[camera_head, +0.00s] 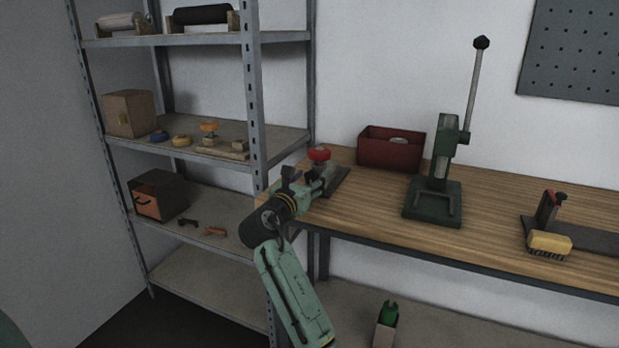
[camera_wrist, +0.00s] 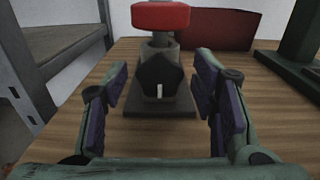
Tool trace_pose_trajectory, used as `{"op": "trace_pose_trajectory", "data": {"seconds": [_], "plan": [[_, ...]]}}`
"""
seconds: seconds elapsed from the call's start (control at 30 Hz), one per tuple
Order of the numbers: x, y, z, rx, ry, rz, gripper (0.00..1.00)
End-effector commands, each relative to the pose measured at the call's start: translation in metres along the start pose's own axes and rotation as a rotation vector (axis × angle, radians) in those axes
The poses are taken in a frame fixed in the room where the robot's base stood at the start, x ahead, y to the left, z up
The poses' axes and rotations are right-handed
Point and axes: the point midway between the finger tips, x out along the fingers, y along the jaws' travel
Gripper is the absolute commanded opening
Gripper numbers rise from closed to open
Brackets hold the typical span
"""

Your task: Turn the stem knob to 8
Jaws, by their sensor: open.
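A valve-like fixture (camera_wrist: 160,108) with a dark base stands on the wooden bench. A black lobed knob (camera_wrist: 160,72) with a white pointer mark at its bottom faces me in the wrist view. A red knob (camera_wrist: 160,16) sits above it on a short grey post; it also shows in the head view (camera_head: 319,154). I cannot tell for certain which one is called the stem knob, and no numbers are readable. My gripper (camera_wrist: 160,90) is open, its two padded fingers on either side of the black knob with gaps. In the head view my gripper (camera_head: 306,186) is beside the fixture.
A red bin (camera_head: 390,150) and a green lever press (camera_head: 434,200) stand to the right on the bench (camera_head: 375,210). A yellow brush (camera_head: 549,243) lies farther right. A metal shelf post (camera_head: 254,90) rises close to the left of my gripper.

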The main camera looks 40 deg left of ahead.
Motion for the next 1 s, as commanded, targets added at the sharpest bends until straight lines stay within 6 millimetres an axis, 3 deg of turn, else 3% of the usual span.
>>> {"op": "trace_pose_trajectory", "data": {"seconds": [0.23, 0.9, 1.0], "plan": [[0.0003, 0.0003, -0.0001, 0.0, 0.0, 0.001, 0.52], [0.0001, 0.0002, -0.0002, 0.0, 0.0, 0.0, 0.07], [0.0001, 0.0002, -0.0002, 0.001, 0.0, 0.0, 0.06]]}}
